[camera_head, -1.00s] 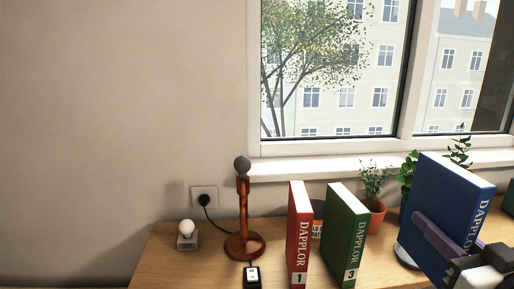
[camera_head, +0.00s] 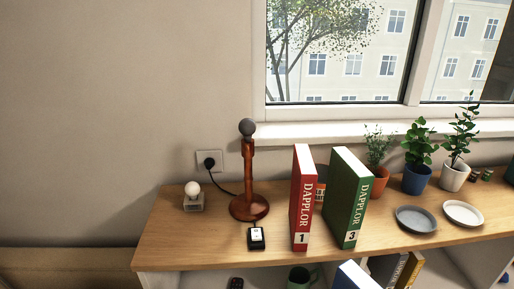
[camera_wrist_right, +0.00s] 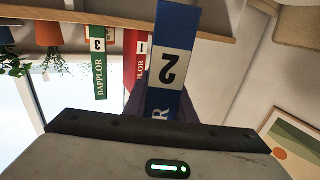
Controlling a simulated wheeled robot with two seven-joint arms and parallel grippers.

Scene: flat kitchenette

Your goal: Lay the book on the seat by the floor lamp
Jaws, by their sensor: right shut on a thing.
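The blue book (camera_wrist_right: 172,60), with a white label marked 2, is held in my right gripper (camera_wrist_right: 162,108), which is shut on it in the right wrist view. In the head view only a top part of the blue book (camera_head: 352,277) shows at the bottom edge, in front of the shelf. The right gripper itself is out of the head view. My left gripper is in neither view. I cannot make out the seat or the floor lamp for certain in these frames.
A wooden shelf top (camera_head: 180,245) carries a red book (camera_head: 303,195), a green book (camera_head: 347,195), a lamp stand (camera_head: 248,185), several potted plants and two plates (camera_head: 463,213). More books (camera_head: 408,270) and a green mug (camera_head: 298,277) sit below. A framed picture (camera_wrist_right: 292,143) hangs on a wall.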

